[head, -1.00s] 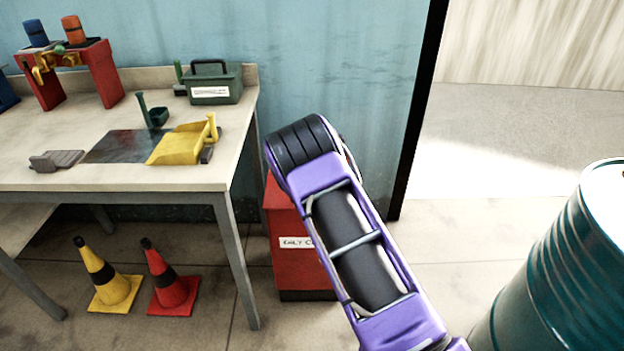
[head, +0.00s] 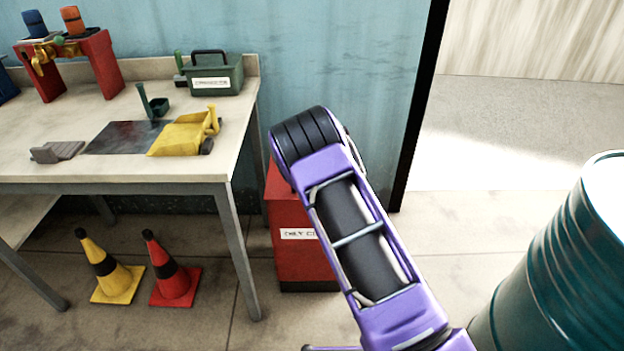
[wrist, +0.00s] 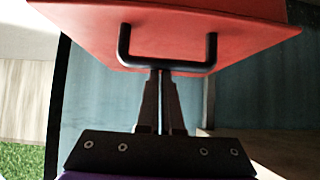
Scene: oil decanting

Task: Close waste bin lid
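The red waste bin (head: 300,262) stands on the floor right of the workbench, with a white label on its front. My arm covers its upper right part, and its lid cannot be made out in the head view. In the wrist view a red panel with a black U-shaped handle (wrist: 125,45), seemingly the lid, fills the top. My gripper (wrist: 161,75) has its two fingers together, with only a thin line between them. The tips are at the middle of the handle's bar; I cannot tell whether they touch it. The gripper is hidden in the head view.
The workbench (head: 100,180) at left carries a green toolbox (head: 216,78), a yellow dustpan (head: 182,136) and a red stand (head: 104,64). A yellow cone (head: 114,276) and a red cone (head: 174,280) stand below. A teal drum (head: 555,270) is at right. The floor between is mostly clear.

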